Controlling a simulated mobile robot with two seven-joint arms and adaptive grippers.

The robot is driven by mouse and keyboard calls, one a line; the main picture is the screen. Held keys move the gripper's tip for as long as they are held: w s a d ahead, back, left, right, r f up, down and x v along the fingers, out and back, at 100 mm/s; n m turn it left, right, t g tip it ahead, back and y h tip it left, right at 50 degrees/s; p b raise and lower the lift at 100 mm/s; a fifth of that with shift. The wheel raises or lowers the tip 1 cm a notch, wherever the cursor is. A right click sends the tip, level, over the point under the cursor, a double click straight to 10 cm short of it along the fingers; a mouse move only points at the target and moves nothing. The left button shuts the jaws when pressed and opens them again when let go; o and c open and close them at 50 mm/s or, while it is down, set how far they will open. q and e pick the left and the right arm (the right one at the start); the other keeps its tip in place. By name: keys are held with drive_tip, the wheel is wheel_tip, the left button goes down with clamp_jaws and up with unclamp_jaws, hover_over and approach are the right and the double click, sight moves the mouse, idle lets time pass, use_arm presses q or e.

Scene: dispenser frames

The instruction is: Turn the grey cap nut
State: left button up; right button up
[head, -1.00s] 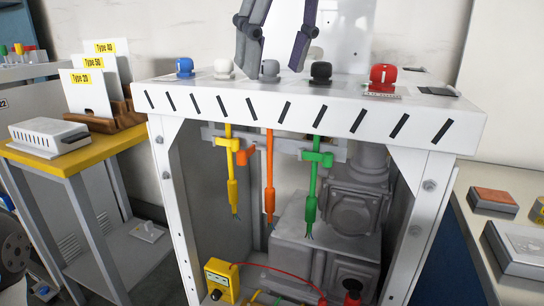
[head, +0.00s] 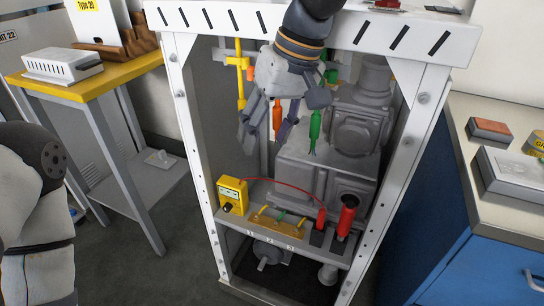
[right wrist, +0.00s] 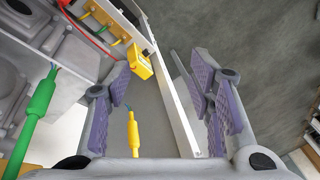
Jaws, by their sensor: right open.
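The grey cap nut is not in view now, as the top of the white frame (head: 225,17) is mostly cut off in the head view. My right gripper (head: 265,132) hangs in front of the frame's opening, below the striped front beam, pointing down. It is open, with nothing held. In the right wrist view its purple-padded fingers (right wrist: 160,88) are spread apart, with a yellow cable end (right wrist: 133,132) showing between them. My left gripper is out of view; only part of my left arm shows at the left edge.
A yellow cable (head: 240,80), an orange cable (head: 277,118) and a green cable (head: 315,125) hang in the frame. A yellow meter box (head: 232,195) and a red cylinder (head: 347,215) sit on the lower shelf. A yellow-topped table (head: 110,68) stands left, a blue cabinet (head: 490,270) right.

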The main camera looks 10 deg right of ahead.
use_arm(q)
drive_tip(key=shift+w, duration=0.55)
use_arm(e)
drive_tip(key=f, duration=0.5)
drive_tip(key=shift+s+d+f, duration=0.1)
drive_tip(key=shift+s+f, duration=0.25)
drive_tip(key=shift+f, duration=0.05)
